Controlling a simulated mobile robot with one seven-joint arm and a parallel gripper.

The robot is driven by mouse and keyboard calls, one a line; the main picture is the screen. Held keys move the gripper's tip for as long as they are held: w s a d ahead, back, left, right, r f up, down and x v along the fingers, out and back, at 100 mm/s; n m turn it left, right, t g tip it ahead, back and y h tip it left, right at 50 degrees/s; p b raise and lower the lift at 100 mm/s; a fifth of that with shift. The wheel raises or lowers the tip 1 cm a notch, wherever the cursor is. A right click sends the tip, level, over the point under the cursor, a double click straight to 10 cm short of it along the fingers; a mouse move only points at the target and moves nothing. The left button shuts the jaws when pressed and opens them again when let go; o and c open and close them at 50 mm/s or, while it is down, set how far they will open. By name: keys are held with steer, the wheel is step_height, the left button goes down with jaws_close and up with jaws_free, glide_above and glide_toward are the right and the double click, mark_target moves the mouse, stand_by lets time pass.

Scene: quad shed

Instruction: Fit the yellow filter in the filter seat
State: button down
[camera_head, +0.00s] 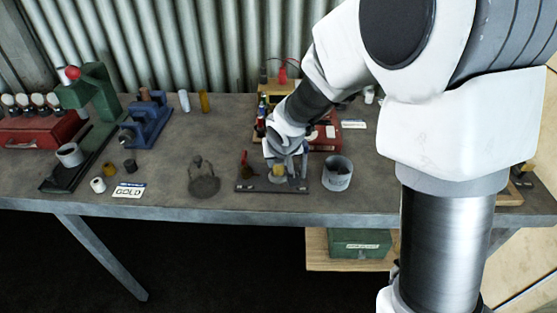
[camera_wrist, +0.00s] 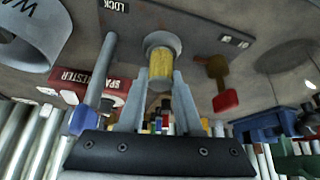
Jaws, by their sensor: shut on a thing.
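The yellow filter (camera_wrist: 161,66) is between the two fingers of my gripper (camera_wrist: 160,82), which is shut on it. In the wrist view its far end meets a round grey collar, the filter seat (camera_wrist: 159,40); I cannot tell how deep it sits. In the head view the filter (camera_head: 279,170) shows small below my gripper (camera_head: 284,165), over a dark plate (camera_head: 246,186) near the bench's front edge. The wrist view shows a lever with a red grip (camera_wrist: 224,101) beside the seat, and a LOCK label (camera_wrist: 122,6). My fingers partly hide the seat in the head view.
A grey tub (camera_head: 337,174) stands right of the plate. A dark wire-handled item (camera_head: 203,180) stands to its left. A red tester box (camera_head: 325,137) is behind. A green press (camera_head: 97,95), a blue vise (camera_head: 147,122) and a GOLD card (camera_head: 129,190) are farther left.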

steer(key=shift+f+b, duration=0.35)
steer(key=shift+b, duration=0.1)
stand_by(0.5)
steer(key=shift+c, duration=0.6)
jaws_free()
steer(key=shift+r, duration=0.1)
steer(key=shift+r+p, duration=2.65)
steer(key=shift+r, duration=0.85)
steer(key=shift+f, duration=0.1)
